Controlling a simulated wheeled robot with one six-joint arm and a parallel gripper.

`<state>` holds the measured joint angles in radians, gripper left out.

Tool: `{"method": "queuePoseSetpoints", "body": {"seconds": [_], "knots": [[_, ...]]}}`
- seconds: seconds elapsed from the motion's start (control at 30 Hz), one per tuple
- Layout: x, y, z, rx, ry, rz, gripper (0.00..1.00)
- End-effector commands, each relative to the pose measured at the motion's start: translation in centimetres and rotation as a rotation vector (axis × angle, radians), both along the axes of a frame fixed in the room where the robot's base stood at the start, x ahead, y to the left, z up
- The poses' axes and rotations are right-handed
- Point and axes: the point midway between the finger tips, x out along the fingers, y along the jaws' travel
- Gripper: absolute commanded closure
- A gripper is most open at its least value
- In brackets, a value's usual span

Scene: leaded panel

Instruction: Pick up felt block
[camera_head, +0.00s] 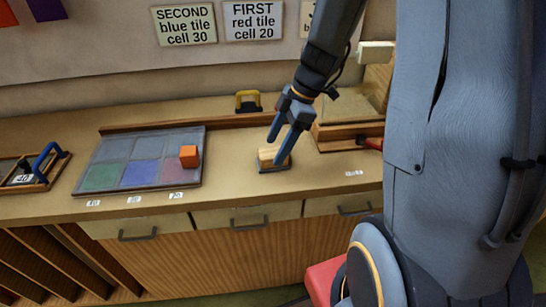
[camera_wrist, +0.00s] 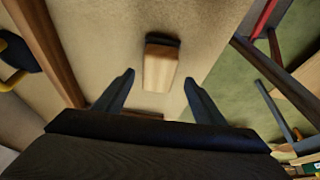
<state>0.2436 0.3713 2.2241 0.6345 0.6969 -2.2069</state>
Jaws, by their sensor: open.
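The felt block (camera_head: 271,160) has a pale wooden body on a dark base and lies on the worktop, right of the glass panel. In the wrist view the block (camera_wrist: 160,68) shows its wooden body and a dark edge at the top, centred between and beyond the fingers. My gripper (camera_head: 279,148) is open above the block, its blue fingers pointing down and partly overlapping it in the head view. In the wrist view my gripper (camera_wrist: 157,82) has one finger each side, with nothing between the tips.
The leaded panel (camera_head: 112,161) lies left, with an orange block (camera_head: 189,156) on its right side. A yellow-handled tool (camera_head: 248,101) stands at the back. A wooden tray (camera_head: 335,134) and a red handle (camera_head: 372,143) are right. Signs hang on the wall.

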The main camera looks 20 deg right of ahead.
Motion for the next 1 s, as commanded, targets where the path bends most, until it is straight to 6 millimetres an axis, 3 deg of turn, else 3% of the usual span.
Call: {"method": "queuePoseSetpoints", "body": {"seconds": [0.3,0.6,0.87,1.0], "knots": [[0.4,1.1,-3.0,0.000,0.001,-0.001,0.36],[0.5,1.2,-3.3,0.000,-0.001,-0.001,0.36],[0.5,1.2,-3.3,0.000,-0.001,-0.001,0.78],[0.5,1.2,-3.3,0.000,-0.001,-0.001,0.78]]}}
